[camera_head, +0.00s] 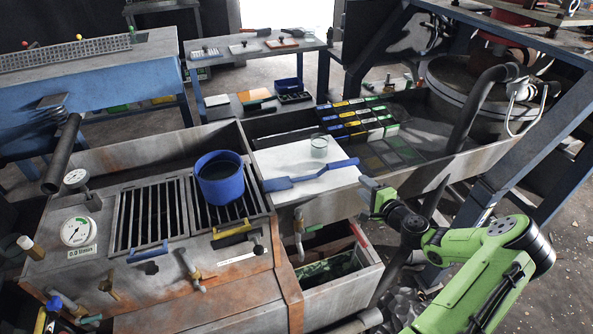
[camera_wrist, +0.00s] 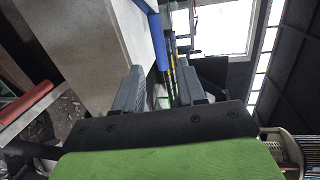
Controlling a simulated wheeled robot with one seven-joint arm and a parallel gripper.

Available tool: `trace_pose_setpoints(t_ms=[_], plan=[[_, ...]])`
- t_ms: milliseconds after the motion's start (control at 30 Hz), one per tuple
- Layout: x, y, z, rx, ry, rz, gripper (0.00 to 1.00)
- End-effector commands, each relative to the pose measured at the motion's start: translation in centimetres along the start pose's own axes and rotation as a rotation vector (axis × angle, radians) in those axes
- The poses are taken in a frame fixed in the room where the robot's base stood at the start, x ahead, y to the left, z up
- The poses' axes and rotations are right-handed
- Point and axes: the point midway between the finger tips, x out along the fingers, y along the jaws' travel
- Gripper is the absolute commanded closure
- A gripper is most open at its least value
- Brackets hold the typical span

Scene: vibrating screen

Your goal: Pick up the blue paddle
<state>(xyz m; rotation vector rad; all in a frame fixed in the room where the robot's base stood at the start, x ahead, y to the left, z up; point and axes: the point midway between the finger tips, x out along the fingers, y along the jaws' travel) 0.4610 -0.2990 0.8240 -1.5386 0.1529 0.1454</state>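A blue bucket (camera_head: 220,178) sits on the grates to the left. Colored bins (camera_head: 357,118) lie behind, and a slanted blue steel beam (camera_head: 520,150) rises at the right.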

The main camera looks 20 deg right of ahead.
Motion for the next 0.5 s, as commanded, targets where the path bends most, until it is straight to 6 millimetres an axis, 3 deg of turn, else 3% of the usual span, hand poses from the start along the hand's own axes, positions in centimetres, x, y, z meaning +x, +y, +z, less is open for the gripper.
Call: trace_pose_setpoints(t_ms=[300, 500], plan=[[7.9, 0.3, 0.2, -0.004, -0.005, 0.0, 0.6], [10.4, 0.4, 0.2, -0.003, -0.006, 0.001, 0.6]])
